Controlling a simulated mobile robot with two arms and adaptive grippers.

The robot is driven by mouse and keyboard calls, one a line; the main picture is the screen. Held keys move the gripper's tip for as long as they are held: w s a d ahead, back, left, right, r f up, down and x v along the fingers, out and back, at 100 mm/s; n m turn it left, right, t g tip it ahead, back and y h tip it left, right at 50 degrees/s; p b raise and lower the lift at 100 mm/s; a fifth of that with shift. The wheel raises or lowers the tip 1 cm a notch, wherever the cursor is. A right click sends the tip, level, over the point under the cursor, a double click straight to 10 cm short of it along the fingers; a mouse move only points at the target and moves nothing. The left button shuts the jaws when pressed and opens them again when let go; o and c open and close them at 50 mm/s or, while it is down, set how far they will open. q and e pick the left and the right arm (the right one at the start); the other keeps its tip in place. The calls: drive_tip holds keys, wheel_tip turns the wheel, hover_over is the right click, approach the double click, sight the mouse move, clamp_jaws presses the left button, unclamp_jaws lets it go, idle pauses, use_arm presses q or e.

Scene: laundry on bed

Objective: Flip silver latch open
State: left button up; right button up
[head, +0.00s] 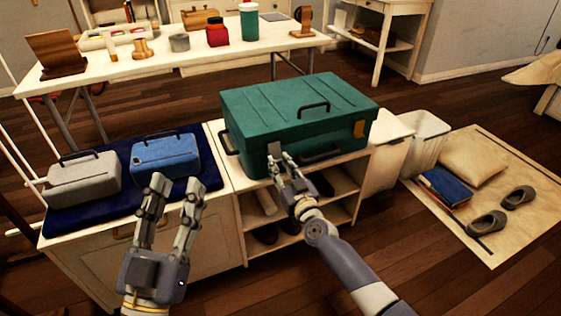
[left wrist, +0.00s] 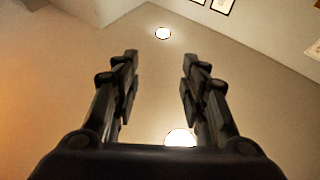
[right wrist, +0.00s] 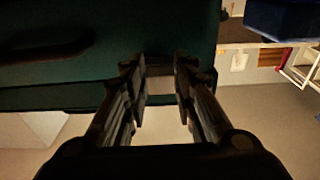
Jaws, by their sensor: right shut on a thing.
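The large teal case (head: 300,105) lies closed on the white shelf unit, with a dark handle on its lid. A small silver latch (head: 273,149) is on its front face, left of the dark front handle (head: 321,154). My right gripper (head: 281,162) is at the latch, its fingers closed on it. In the right wrist view the latch (right wrist: 160,72) sits between the fingertips, dim and partly hidden. My left gripper (head: 175,186) is open and empty, raised in front of the blue case. In the left wrist view its fingers (left wrist: 158,75) are apart with nothing between them.
A blue case (head: 166,158) and a grey case (head: 83,180) stand on a navy mat left of the teal case. An orange latch (head: 360,129) is on the teal case's right front. A cluttered white table (head: 200,58) stands behind. Slippers and a cushion (head: 473,161) lie right.

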drive_tip(key=shift+d+r+p, duration=0.1)
drive_tip(key=shift+r+p, duration=0.35)
drive_tip(key=shift+p, duration=0.65)
use_arm(q)
wheel_tip(320, 180, down, 17)
drive_tip(key=a+g+y+p, duration=0.2)
drive_tip(key=a+g+y, duration=0.1)
drive_tip(key=g, duration=0.7)
use_arm(e)
drive_tip(key=shift+s+r+g, duration=0.1)
drive_tip(key=shift+r+g, duration=0.05)
drive_tip(key=shift+g, duration=0.15)
drive_tip(key=p, duration=0.3)
drive_tip(key=shift+s+r+g, duration=0.1)
drive_tip(key=shift+r+g, duration=0.1)
drive_tip(key=shift+g, duration=0.1)
drive_tip(key=p, duration=0.3)
drive_tip(key=shift+s+g+h, duration=0.1)
drive_tip(key=shift+g+h, duration=0.2)
drive_tip(key=shift+g, duration=0.1)
drive_tip(key=shift+f, duration=0.15)
use_arm(q)
drive_tip(key=s+a+f+n+g+y, duration=0.1)
drive_tip(key=s+a+f+g, duration=0.3)
drive_tip(key=s+f+g, duration=0.5)
drive_tip(key=s+f+y, duration=0.1)
drive_tip(key=s+f, duration=0.2)
drive_tip(key=s, duration=0.2)
drive_tip(key=shift+s+a+y, duration=0.35)
drive_tip(key=shift+s+y, duration=0.05)
